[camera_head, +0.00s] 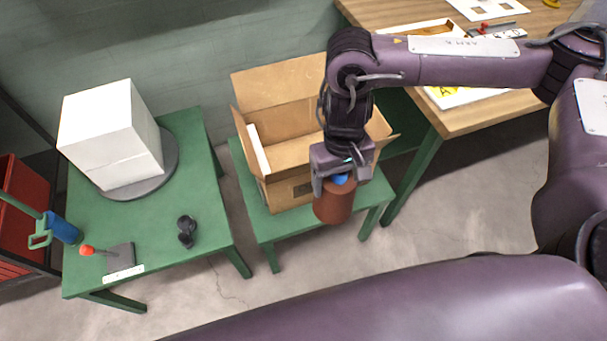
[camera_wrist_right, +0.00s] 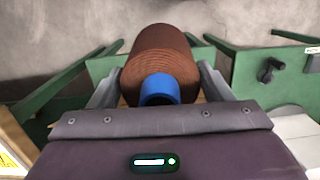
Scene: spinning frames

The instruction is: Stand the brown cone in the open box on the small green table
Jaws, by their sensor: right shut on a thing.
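The brown cone (camera_head: 333,206) with a blue end is in my right gripper (camera_head: 344,178). It hangs below the fingers, in front of the open box's near right corner in the head view. In the right wrist view the cone (camera_wrist_right: 161,58) sits between the two fingers of the gripper (camera_wrist_right: 160,88), its blue ring end toward the camera. The open cardboard box (camera_head: 280,95) stands on the small green table (camera_head: 262,222), flaps spread. My arm hides part of the box's right side. My left gripper does not show.
A larger green table (camera_head: 205,215) on the left carries a white block (camera_head: 110,135) on a grey disc, a red-knobbed lever (camera_head: 110,256) and a small black item (camera_head: 186,230). A wooden table (camera_head: 480,115) stands at the right. A white piece (camera_head: 258,150) is inside the box's left side.

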